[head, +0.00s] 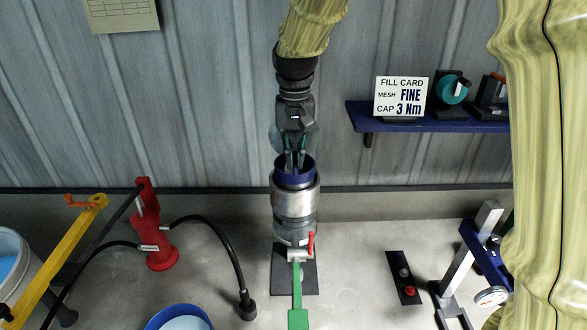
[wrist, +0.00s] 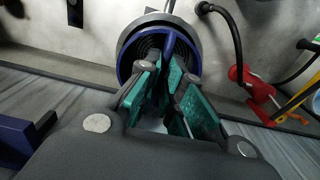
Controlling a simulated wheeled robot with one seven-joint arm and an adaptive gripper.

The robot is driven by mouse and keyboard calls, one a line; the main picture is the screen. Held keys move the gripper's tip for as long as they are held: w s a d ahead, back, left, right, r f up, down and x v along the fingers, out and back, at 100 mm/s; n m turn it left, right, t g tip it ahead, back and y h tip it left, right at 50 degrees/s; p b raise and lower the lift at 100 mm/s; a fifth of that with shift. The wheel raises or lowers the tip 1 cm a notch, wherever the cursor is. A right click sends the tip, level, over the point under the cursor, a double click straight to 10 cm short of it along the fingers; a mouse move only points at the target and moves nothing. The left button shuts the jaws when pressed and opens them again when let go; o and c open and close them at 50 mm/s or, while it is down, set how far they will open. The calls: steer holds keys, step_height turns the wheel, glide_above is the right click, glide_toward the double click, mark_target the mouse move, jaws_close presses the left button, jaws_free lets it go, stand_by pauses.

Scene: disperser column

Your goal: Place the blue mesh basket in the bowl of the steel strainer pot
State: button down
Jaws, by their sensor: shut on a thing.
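The blue mesh basket (head: 296,181) sits at the mouth of the steel strainer pot (head: 296,200), its blue rim showing above the steel edge. In the wrist view the basket (wrist: 195,52) shows a dark ringed inside and a blue handle strip running up to my fingers. The pot's grey rim (wrist: 124,44) shows around it. My gripper (head: 295,163) points down from above and is shut on the basket, with its green-padded fingers (wrist: 166,100) around the handle. The basket's lower part is hidden inside the pot, so I cannot tell whether it rests on the bottom.
A green bar with a red-handled valve (head: 310,243) stands in front of the pot. A red hand pump (head: 160,248) with black hoses is at left, near a blue-rimmed tub (head: 180,318). A blue shelf (head: 440,124) with a fill card (head: 401,97) hangs at right.

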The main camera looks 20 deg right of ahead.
steer(key=shift+w+d+f, duration=0.1)
steer(key=shift+w+f, duration=0.4)
steer(key=shift+f, duration=0.35)
steer(key=shift+s+f+p, duration=0.2)
steer(key=shift+f+p, duration=0.3)
steer(key=shift+f, duration=0.25)
steer(key=shift+s+f+p, duration=0.2)
steer(key=shift+f+p, duration=0.25)
steer(key=shift+f, duration=0.3)
steer(key=shift+w+f, duration=0.25)
steer(key=shift+f, duration=0.15)
steer(key=shift+s+r, duration=0.1)
steer(key=shift+s, duration=0.1)
steer(key=c, duration=1.5)
jaws_free()
steer(key=shift+w+f, duration=0.1)
steer(key=shift+f, duration=0.1)
steer(key=shift+c, duration=0.2)
